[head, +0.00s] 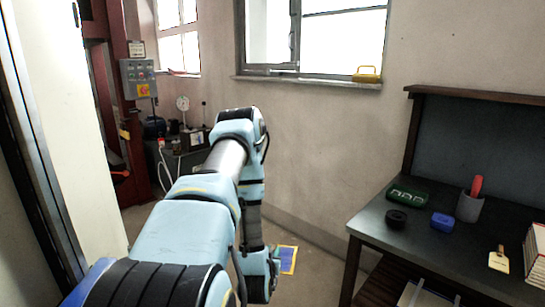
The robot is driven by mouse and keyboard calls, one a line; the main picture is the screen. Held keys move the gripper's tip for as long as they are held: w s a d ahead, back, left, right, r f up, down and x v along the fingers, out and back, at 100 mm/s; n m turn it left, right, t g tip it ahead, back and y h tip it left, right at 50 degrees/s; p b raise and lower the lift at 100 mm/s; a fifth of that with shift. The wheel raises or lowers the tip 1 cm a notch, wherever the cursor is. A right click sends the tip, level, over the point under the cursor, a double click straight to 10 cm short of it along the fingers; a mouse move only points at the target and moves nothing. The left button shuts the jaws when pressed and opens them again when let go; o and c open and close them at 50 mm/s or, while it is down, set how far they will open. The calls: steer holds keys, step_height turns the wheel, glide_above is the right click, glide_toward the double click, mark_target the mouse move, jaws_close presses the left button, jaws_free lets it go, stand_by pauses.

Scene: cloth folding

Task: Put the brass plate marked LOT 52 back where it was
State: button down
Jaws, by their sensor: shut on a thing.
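My arm reaches forward from the bottom left, bends at the elbow and runs down to the wrist (260,276) near the bottom middle. I cannot make out my gripper's fingers or anything held in them; that end is hidden behind the wrist or too small to tell. A small pale yellow tag-like piece (498,262) with a dark top lies on the dark workbench (378,228) at right. I cannot read any mark on it, so I cannot tell whether it is the LOT 52 plate.
On the bench are a green case (407,196), a black roll (396,218), a blue block (442,221), a grey cup (469,207) and books (536,255). A blue-and-yellow flat thing (288,259) shows low beside my wrist. A yellow object (366,75) sits on the windowsill.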

steer(key=w+a+r+n+y, duration=0.2)
steer(key=a+r, duration=0.3)
steer(key=a, duration=0.5)
steer(key=shift+y, duration=0.3)
steer(key=v, duration=0.5)
steer(key=shift+s+r, duration=0.1)
steer(key=shift+r, duration=0.2)
